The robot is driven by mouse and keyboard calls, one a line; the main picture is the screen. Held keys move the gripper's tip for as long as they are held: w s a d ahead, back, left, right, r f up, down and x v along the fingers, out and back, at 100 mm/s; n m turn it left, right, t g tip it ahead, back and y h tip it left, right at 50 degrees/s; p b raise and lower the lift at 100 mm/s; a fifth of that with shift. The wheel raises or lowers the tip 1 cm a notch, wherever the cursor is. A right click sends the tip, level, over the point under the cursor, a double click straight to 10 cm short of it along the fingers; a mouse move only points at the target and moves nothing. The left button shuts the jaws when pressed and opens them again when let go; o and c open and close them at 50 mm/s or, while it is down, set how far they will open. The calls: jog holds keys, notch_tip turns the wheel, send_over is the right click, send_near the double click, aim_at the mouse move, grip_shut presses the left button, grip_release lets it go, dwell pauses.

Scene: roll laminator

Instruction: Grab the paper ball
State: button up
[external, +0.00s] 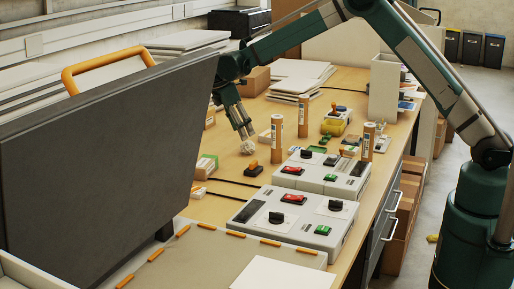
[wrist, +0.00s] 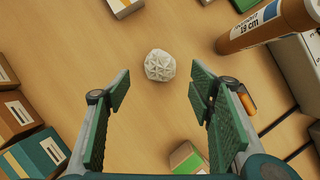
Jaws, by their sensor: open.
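The paper ball (wrist: 159,66) is a small white, faceted ball on the wooden table. In the wrist view it lies beyond my open fingertips, roughly midway between them and touching neither. In the external view the paper ball (external: 248,147) shows just below my gripper (external: 244,136), which points down over the table. My gripper (wrist: 160,95) is open and empty, with a green pad on each side. In the external view the fingertips partly overlap the ball, and I cannot tell the exact height above it.
A green-and-white box (wrist: 187,158) is near my gripper's base, and several boxes (wrist: 40,152) are at left. In the external view, brown tubes (external: 303,116) stand right of my gripper, and control units (external: 322,172) sit nearer the camera.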

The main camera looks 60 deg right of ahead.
aim_at(247, 142)
jog(key=shift+f, duration=0.15)
jog(key=shift+x, duration=1.2)
jog(key=shift+d+f, duration=0.1)
jog(key=shift+x, duration=2.45)
jog(key=c, duration=0.9)
